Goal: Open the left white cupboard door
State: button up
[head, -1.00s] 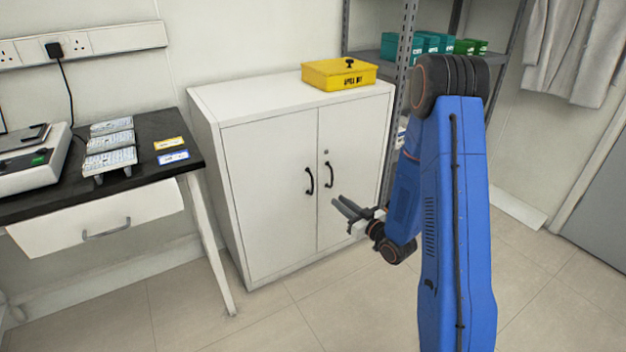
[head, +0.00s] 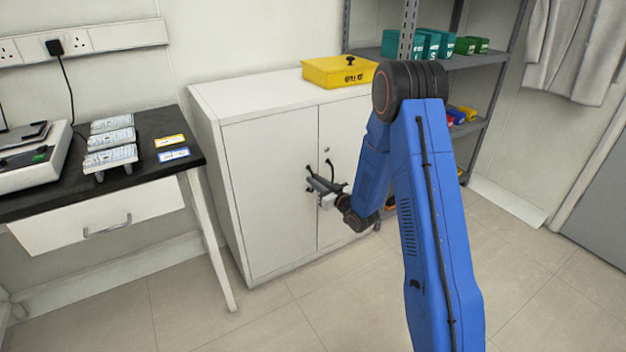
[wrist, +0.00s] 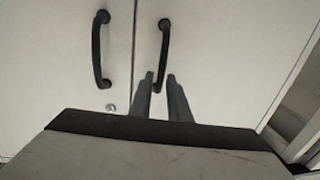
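The left white cupboard door (head: 262,205) is shut, flush with the right door (head: 342,130). The wrist view looks turned over: the left door (wrist: 225,60) shows on the right there, with its black handle (wrist: 164,42). The right door's handle (wrist: 98,48) and a round lock (wrist: 110,107) show on the left. My gripper (head: 314,183) is at the left door's handle in the head view, hiding part of it. In the wrist view my gripper (wrist: 160,78) is open, its fingertips on either side of one end of that handle. I cannot tell whether they touch it.
A yellow box (head: 338,72) stands on the cupboard top. A black-topped bench (head: 150,130) with a drawer stands to the left, its slanted leg near the cupboard. Metal shelving (head: 468,62) stands to the right. The floor (head: 290,315) in front of the cupboard is clear.

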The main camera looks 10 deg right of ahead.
jog(key=shift+x, duration=1.05)
grip_shut()
dwell(0.7)
